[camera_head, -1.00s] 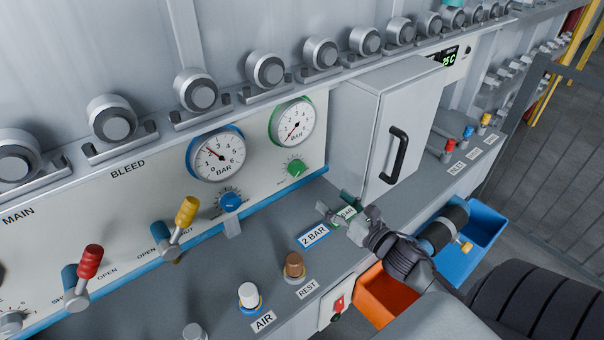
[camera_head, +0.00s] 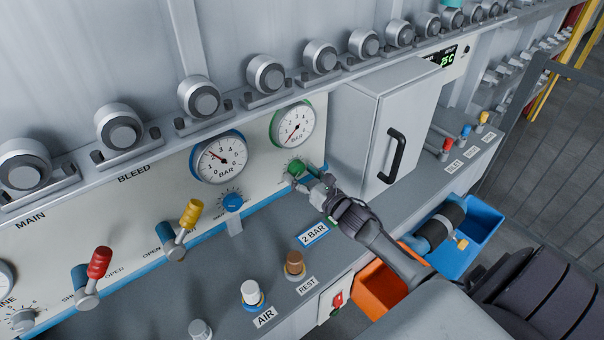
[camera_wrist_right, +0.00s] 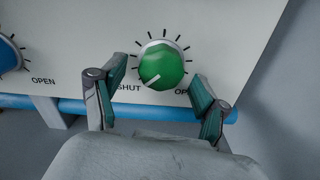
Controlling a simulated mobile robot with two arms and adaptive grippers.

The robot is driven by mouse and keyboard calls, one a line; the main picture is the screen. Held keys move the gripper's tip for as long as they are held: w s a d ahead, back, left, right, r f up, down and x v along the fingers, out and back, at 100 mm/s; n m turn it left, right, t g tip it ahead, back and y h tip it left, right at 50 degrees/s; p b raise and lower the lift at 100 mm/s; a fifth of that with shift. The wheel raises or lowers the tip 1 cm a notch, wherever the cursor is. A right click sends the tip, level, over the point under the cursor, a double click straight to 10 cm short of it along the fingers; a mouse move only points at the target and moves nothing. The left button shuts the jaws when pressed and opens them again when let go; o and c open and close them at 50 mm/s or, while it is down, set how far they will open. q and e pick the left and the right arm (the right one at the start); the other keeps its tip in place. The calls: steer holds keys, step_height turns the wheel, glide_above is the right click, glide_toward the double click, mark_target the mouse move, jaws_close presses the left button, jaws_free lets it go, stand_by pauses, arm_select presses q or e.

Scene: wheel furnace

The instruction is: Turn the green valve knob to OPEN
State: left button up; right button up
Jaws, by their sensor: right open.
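The green valve knob (camera_head: 296,168) sits on the white panel below the green-rimmed gauge (camera_head: 293,125). In the right wrist view the knob (camera_wrist_right: 162,67) has a white pointer line aimed to the lower left, toward the SHUT label (camera_wrist_right: 128,88). The label to its lower right is partly hidden by a finger. My right gripper (camera_head: 304,180) is at the knob in the head view. In the wrist view its open fingers (camera_wrist_right: 160,92) stand at the left and right of the knob, apart from it. My left gripper is not in view.
A blue knob (camera_head: 232,202) is left of the green one. A grey cabinet (camera_head: 372,125) with a black handle stands close on the right. Yellow (camera_head: 190,214) and red (camera_head: 99,263) levers are further left. An orange bin (camera_head: 384,291) and a blue bin (camera_head: 482,240) hang in front.

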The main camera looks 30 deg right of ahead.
steer(key=c, duration=1.1)
steer(key=shift+c, duration=0.2)
